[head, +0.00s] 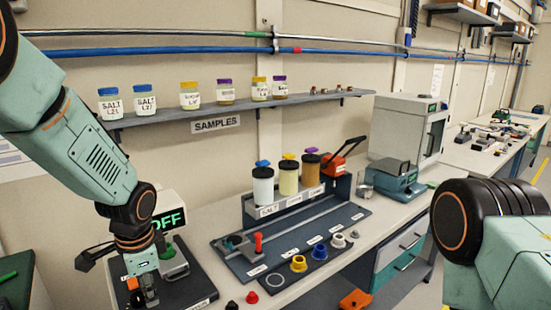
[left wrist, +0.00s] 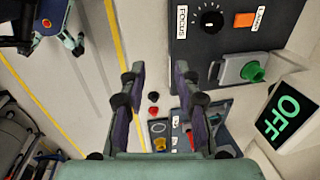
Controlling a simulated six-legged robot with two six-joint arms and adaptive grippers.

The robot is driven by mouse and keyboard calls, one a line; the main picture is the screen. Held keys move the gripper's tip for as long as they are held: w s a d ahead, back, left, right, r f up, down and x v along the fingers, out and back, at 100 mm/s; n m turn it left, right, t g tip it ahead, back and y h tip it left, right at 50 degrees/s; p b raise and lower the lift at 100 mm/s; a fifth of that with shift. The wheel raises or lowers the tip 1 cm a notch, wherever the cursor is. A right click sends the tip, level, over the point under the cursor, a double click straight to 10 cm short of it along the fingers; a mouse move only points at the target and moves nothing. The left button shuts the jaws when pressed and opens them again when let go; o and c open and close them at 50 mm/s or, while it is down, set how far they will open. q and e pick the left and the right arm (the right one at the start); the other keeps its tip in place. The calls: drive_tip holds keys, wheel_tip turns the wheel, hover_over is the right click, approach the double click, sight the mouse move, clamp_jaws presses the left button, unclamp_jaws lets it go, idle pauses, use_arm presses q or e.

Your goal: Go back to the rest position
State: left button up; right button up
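My left gripper (head: 146,292) hangs low at the left of the head view, in front of the dark box with the green OFF display (head: 168,220). In the left wrist view its two fingers (left wrist: 160,78) are spread apart with nothing between them. Beside them lies the dark panel (left wrist: 225,50) with a FOCUS dial, an orange LAMP switch and a green knob (left wrist: 252,71). The OFF display (left wrist: 283,118) is at the right there. I cannot tell if the gripper touches the panel. My right arm shows at the right of the head view, but its gripper is outside the picture.
A rack with several lidded jars (head: 289,180) and a dark tray (head: 330,228) stand on the bench. Beside the gripper are small black and red caps (head: 251,297). A shelf of sample jars (head: 225,110) runs along the wall. Open floor (left wrist: 95,75) shows left of the fingers.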

use_arm(q)
drive_tip(key=s+d+f+n+g+h, duration=0.15)
drive_tip(key=s+f+n, duration=0.25)
drive_tip(key=s+f, duration=1)
drive_tip(key=s+d+f+n, duration=0.1)
drive_tip(key=s+f+n, duration=0.3)
drive_tip(key=s, duration=0.6)
drive_tip(key=s+f+n, duration=0.3)
drive_tip(key=s+f, duration=0.1)
drive_tip(key=s, duration=0.5)
wheel_tip(320, 180, down, 14)
drive_tip(key=b, duration=1.3)
drive_tip(key=shift+b, duration=0.3)
use_arm(e)
wheel_tip(320, 180, down, 14)
drive_tip(key=shift+r, duration=0.2)
use_arm(q)
drive_tip(key=shift+d, duration=0.1)
use_arm(e)
drive_tip(key=shift+s, duration=0.1)
use_arm(q)
drive_tip(key=shift+s+r, duration=0.1)
drive_tip(key=shift+s, duration=0.05)
